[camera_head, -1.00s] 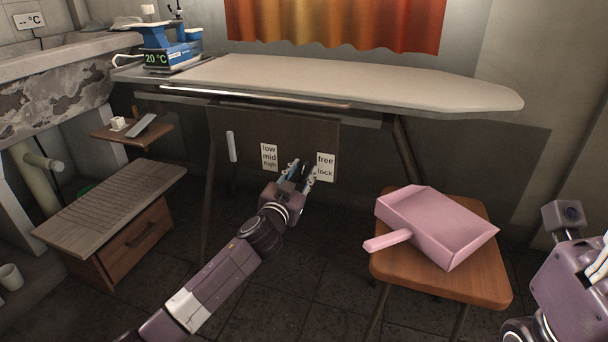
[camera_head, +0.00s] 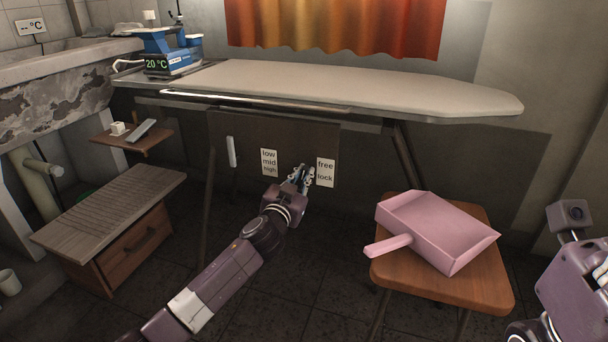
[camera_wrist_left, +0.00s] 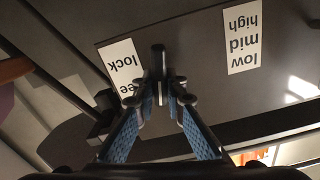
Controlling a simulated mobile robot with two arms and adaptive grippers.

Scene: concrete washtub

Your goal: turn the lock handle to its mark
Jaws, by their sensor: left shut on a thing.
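The dark panel (camera_head: 225,125) under the ironing board carries a white label (camera_head: 325,173) reading "free" above and "lock" below. My left gripper (camera_head: 302,174) is at the panel just left of this label and hides the handle in the head view. In the left wrist view, which shows the panel upside down, my blue-padded left fingers (camera_wrist_left: 162,98) are closed together on a small dark handle (camera_wrist_left: 158,60). The handle stands between the "lock" label (camera_wrist_left: 122,64) and the "low mid high" label (camera_wrist_left: 242,40). Its exact angle against the marks is hard to tell.
A pale vertical bar (camera_head: 231,151) is on the panel's left part. A pink dustpan (camera_head: 440,228) lies on a wooden stool (camera_head: 480,290) at right. The ironing board (camera_head: 350,88) overhangs the panel. A low wooden cabinet (camera_head: 130,250) stands at left.

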